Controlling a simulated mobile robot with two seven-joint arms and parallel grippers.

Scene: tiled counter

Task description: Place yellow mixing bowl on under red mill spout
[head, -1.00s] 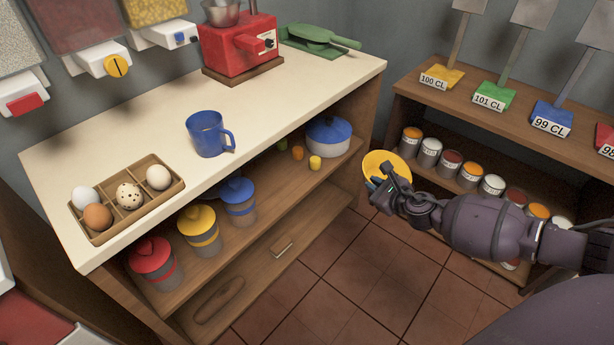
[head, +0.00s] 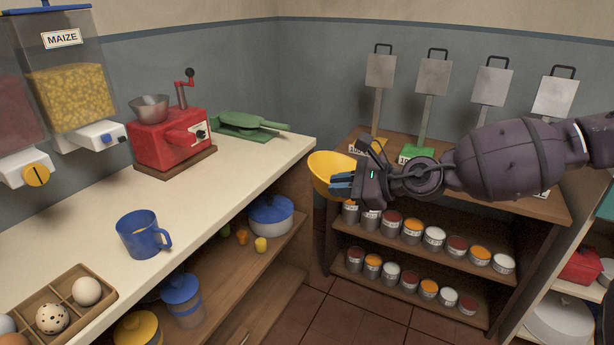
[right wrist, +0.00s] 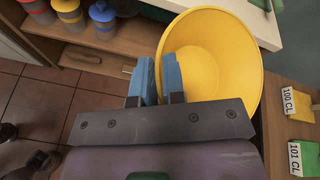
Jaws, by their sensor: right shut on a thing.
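The yellow mixing bowl (head: 328,172) is in my right gripper (head: 343,186), which is shut on its rim. In the head view the bowl is in the air just right of the counter's far right end. The right wrist view shows the bowl (right wrist: 225,60) with its inside facing the camera and the blue fingers (right wrist: 159,80) at its near rim. The red mill (head: 170,138) stands on a wooden base at the back of the counter, its spout (head: 188,137) pointing to the right front. The bowl is well apart from it. My left gripper is not in view.
On the counter (head: 205,210) are a blue mug (head: 143,235), an egg tray (head: 62,310) and a green tool (head: 245,122) beside the mill. Paint cans (head: 412,232) fill the right shelves. The counter between mug and mill is clear.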

